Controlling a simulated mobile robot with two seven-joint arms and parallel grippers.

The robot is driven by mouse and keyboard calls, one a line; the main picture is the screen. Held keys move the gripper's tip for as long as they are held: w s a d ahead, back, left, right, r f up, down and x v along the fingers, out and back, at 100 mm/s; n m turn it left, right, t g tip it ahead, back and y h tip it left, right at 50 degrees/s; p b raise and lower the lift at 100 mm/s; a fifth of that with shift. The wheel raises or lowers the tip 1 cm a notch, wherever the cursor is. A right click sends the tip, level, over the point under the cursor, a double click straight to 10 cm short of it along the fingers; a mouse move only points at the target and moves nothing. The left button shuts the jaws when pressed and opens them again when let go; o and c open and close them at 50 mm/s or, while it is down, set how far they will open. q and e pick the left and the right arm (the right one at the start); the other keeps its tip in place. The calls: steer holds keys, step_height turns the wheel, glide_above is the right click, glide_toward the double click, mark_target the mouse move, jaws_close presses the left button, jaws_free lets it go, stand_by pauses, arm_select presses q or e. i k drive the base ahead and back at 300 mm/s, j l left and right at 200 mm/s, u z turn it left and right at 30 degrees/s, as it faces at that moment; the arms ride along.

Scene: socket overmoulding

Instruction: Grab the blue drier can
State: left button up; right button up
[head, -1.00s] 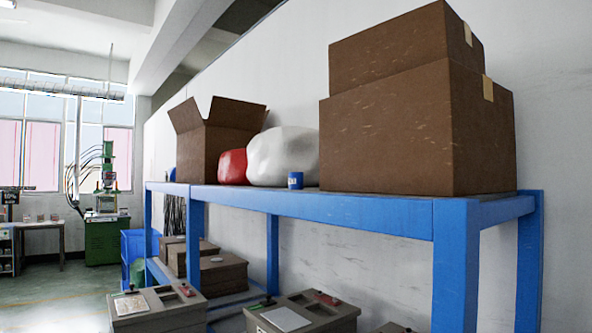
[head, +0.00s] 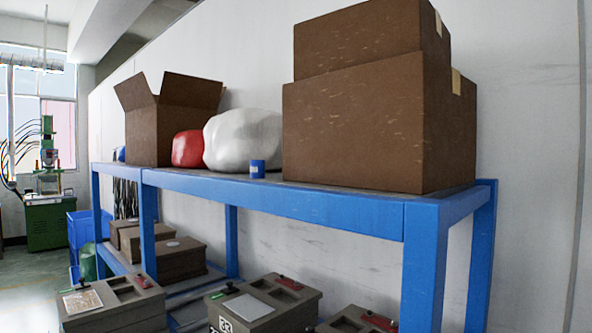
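A small blue can (head: 257,169) with a pale label stands upright near the front edge of the top shelf of a blue rack (head: 330,205). It is just right of and in front of a white sack (head: 243,140), and left of the stacked brown boxes. Neither of my grippers is in view.
Two stacked brown boxes (head: 365,125) fill the shelf's right end. An open carton (head: 170,125) and a red sack (head: 188,149) stand to the left. Grey-brown mould blocks (head: 265,306) sit below. A green machine (head: 47,215) and open floor are at the far left.

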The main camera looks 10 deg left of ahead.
mark_target(257, 166)
steer(key=i+j+z, duration=0.1)
steer(key=j+z, duration=0.15)
steer(key=j, duration=0.2)
steer(key=j+z, duration=0.2)
steer(key=j, duration=0.25)
steer(key=i+j+z, duration=0.15)
steer(key=j, duration=0.8)
steer(key=k, duration=0.05)
